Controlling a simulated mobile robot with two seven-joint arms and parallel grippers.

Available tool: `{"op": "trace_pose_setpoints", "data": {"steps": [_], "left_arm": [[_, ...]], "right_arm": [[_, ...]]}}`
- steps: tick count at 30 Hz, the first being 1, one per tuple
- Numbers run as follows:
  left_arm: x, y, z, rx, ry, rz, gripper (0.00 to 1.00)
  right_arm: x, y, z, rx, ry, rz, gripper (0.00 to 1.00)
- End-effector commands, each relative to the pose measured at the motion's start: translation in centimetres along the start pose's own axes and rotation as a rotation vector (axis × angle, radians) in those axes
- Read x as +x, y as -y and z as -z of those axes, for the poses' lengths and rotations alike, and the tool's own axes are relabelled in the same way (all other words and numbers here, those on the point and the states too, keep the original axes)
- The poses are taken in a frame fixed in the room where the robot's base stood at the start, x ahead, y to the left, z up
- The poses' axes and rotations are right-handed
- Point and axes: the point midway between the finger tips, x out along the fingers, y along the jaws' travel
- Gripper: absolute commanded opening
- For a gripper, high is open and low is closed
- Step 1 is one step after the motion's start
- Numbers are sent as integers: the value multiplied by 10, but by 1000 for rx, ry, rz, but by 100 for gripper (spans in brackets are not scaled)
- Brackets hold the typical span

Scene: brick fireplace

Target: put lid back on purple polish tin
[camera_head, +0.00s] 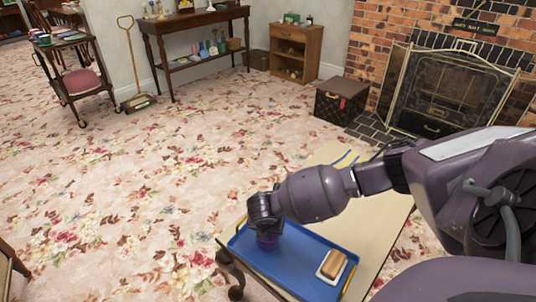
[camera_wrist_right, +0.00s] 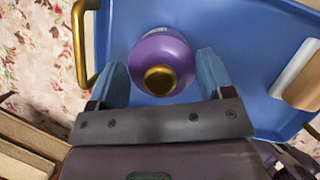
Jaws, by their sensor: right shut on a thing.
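A round purple lid (camera_wrist_right: 178,48) with a gold knob (camera_wrist_right: 160,78) sits between the two blue fingers of my right gripper (camera_wrist_right: 164,75) in the right wrist view. The gripper is shut on it. In the head view my right gripper (camera_head: 266,231) points down over the left part of the blue tray (camera_head: 286,262), and a bit of purple (camera_head: 267,243) shows under it. A pale edge shows at the lid's far side. What lies under the lid is hidden, so I cannot tell whether it rests on a tin. My left gripper is in neither view.
The tray has gold handles (camera_wrist_right: 79,45) and lies on a light wooden table (camera_head: 375,222). A brown-and-white block-like item (camera_head: 332,265) lies on the tray's right part. Floral carpet surrounds the table. A dark chest (camera_head: 341,101) and the fireplace (camera_head: 450,90) stand farther back.

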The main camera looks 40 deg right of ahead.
Motion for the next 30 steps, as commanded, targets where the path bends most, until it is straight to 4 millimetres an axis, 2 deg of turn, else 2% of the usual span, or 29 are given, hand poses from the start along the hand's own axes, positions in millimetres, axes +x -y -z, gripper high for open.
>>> {"op": "trace_pose_setpoints", "data": {"steps": [6, 7, 12, 21, 30], "left_arm": [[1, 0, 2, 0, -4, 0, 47], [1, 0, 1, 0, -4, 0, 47], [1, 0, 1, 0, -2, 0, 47], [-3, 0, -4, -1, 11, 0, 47], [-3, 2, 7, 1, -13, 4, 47]], "right_arm": [[0, 0, 0, 0, -1, 0, 52], [0, 0, 0, 0, -1, 0, 77], [0, 0, 0, 0, -1, 0, 100], [0, 0, 0, 0, -1, 0, 100], [-9, -1, -4, 2, 2, -3, 100]]}}
